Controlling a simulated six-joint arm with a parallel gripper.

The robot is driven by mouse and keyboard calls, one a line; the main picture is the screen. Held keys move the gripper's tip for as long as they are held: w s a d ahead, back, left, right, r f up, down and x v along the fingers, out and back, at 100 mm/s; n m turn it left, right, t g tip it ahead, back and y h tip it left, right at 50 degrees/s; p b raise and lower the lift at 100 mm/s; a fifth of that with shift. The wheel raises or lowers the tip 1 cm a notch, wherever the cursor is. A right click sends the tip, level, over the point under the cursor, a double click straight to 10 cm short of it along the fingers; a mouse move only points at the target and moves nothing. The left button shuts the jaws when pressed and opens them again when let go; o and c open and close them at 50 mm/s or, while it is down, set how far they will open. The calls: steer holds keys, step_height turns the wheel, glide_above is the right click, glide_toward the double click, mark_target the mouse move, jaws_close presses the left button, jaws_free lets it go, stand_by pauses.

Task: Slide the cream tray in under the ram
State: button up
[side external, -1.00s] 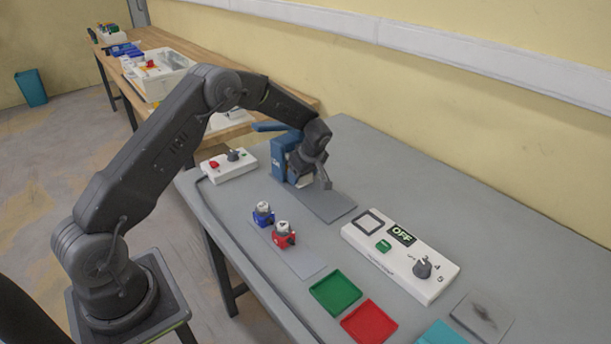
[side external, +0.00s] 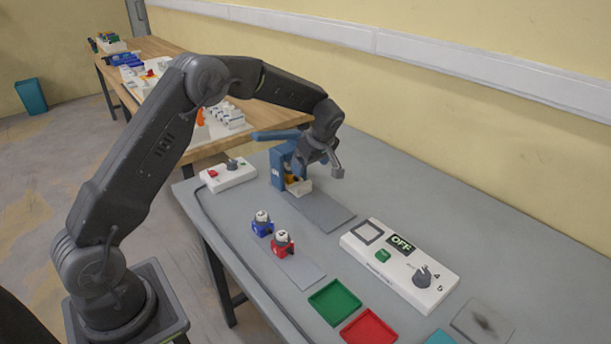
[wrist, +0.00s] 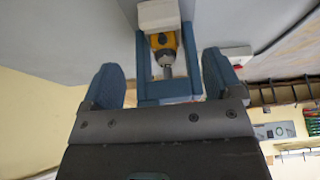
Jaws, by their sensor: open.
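The blue press (side external: 281,168) stands at the back left of the grey table, with a lever at its top. The cream tray (side external: 299,187) is at its foot, on the near right side. In the wrist view the tray (wrist: 158,14) is at the top, in front of a yellow part with a metal tip (wrist: 163,48) inside the blue frame. I cannot tell whether the tray is fully under the ram. My gripper (side external: 325,165) is above and right of the tray, apart from it. In the wrist view its jaws (wrist: 160,66) are open and empty.
A grey plate (side external: 320,211) lies before the press. A white switch box (side external: 228,175) is to its left. Blue (side external: 262,226) and red (side external: 282,245) parts stand nearer. A white panel reading OFF (side external: 402,270) and green (side external: 335,301) and red (side external: 369,328) trays are right.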

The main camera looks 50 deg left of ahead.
steer(key=v, duration=0.4)
steer(key=shift+r, duration=0.15)
steer(key=s+d+r+m+t+h, duration=0.1)
steer(key=s+d+r+m+t, duration=0.1)
steer(key=s+d+r+m, duration=0.4)
steer(key=s+d+r+m+t+h, duration=0.1)
steer(key=s+d+r+m, duration=0.2)
steer(key=s+r, duration=0.6)
steer(key=s+d+f+m+t+h, duration=0.1)
steer(key=s+m, duration=0.3)
steer(key=s, duration=0.5)
steer(key=s+d+f+m+t+h, duration=0.1)
steer(key=s+d+m, duration=0.3)
steer(key=s, duration=0.4)
steer(key=shift+s+d+m+t+h, duration=0.3)
steer(key=shift+s+m, duration=0.05)
steer(key=shift+m, duration=0.15)
